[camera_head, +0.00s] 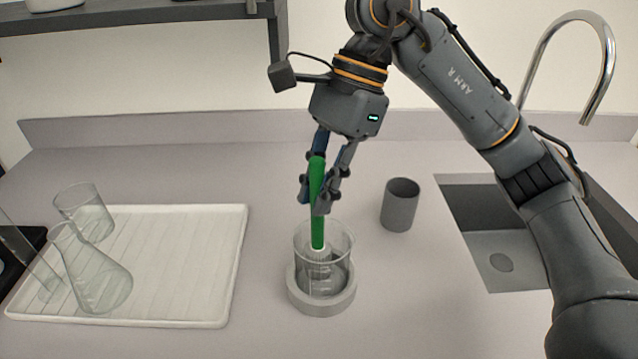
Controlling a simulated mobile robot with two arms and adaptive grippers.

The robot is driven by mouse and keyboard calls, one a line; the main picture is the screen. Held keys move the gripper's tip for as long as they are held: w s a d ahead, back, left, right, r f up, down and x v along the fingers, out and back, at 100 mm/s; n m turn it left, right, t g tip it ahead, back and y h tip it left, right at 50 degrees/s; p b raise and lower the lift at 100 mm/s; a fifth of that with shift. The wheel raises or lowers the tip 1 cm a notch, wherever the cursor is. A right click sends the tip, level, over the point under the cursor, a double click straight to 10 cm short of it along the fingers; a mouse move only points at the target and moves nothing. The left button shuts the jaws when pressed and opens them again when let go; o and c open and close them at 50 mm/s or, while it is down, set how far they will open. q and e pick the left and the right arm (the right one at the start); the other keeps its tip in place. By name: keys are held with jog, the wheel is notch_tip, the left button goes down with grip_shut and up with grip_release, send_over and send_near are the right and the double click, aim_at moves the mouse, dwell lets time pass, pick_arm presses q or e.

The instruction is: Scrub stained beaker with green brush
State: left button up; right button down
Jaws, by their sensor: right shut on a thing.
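The green brush (317,203) stands nearly upright, its handle held in my right gripper (321,200), which is shut on it. The brush's pale lower end is inside the clear glass beaker (339,264). The beaker sits upright in a round grey holder (321,306) on the counter. The lower part of the beaker looks greyish; I cannot tell clearly whether this is a stain or the brush head. Whether the bristles touch the beaker's bottom or wall cannot be told. My left gripper is not in view.
A grey cup (400,205) stands right of the beaker. The sink (518,266) and tall faucet (606,60) are at right. A white drying tray (205,290) at left bears an Erlenmeyer flask (92,275) and another beaker (87,212). A dark shelf (130,17) hangs upper left.

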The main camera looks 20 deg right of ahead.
jog(key=shift+s, duration=0.15)
jog(key=shift+s+d, duration=0.1)
jog(key=shift+s, duration=0.65)
